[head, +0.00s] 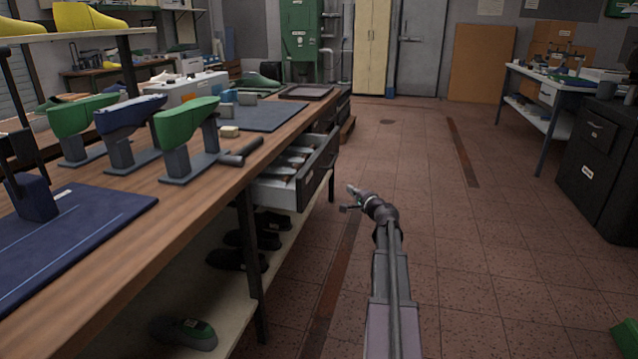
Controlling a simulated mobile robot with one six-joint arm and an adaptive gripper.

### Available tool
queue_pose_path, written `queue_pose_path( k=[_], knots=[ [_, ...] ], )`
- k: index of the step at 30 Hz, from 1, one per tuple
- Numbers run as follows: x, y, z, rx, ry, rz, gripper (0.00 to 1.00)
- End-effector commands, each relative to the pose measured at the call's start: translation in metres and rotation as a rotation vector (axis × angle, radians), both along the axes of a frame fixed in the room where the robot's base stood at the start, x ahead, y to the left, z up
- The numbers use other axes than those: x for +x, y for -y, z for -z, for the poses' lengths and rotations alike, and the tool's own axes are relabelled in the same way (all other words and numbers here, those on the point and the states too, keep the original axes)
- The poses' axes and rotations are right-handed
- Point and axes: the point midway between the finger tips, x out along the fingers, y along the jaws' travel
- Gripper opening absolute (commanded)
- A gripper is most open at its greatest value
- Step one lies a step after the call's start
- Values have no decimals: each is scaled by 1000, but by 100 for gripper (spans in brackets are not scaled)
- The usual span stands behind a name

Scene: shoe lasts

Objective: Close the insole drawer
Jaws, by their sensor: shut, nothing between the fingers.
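The insole drawer (283,194) sticks out open from the right side of the wooden workbench, with a dark front panel and pale inner walls. Several insoles lie inside it. My gripper (349,194) is just right of the drawer front, apart from it in the picture, over the floor. It is shut and holds nothing. How far it is from the drawer front in depth is hard to tell.
Dark shoes (236,259) sit on the shelf below.

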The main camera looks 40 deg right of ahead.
Motion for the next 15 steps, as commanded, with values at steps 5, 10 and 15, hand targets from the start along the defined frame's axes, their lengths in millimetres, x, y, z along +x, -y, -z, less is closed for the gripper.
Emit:
queue_pose_path(
  k=[5,10,15],
  knots=[
    [3,-5,-1,1,1,-6,0],
    [6,-9,0,1,0,-12,0],
    [13,-11,0,0,0,-15,0]
  ],
)
